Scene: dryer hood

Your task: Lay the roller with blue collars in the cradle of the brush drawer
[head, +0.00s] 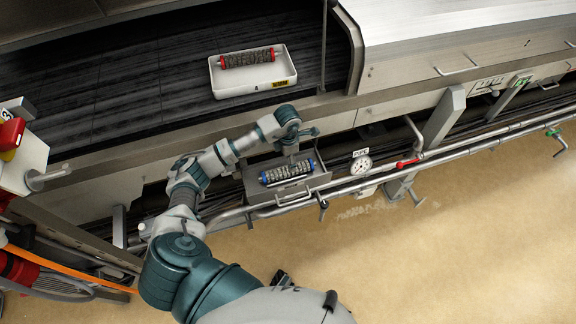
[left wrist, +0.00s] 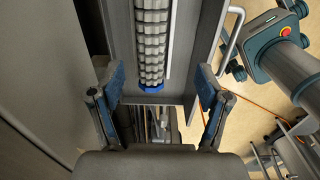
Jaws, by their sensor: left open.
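The roller with blue collars (head: 287,173) lies in the open brush drawer (head: 291,194) below the conveyor; whether it is fully seated in the cradle I cannot tell. In the left wrist view the roller (left wrist: 152,42) runs lengthwise, with one blue collar facing me and its far end out of frame. My left gripper (head: 294,153) is above and just behind the drawer. In the left wrist view my left gripper (left wrist: 160,78) has its fingers wide apart on both sides of the roller's near end, with visible gaps. My right gripper is not seen.
A white tray (head: 254,85) with a red-collared roller (head: 247,58) stands on the dark belt (head: 150,75). A pipe rail (head: 345,190) with a gauge (head: 361,166) and a red-handled valve (head: 408,163) runs along the machine front. The sandy floor (head: 450,250) is clear at the right.

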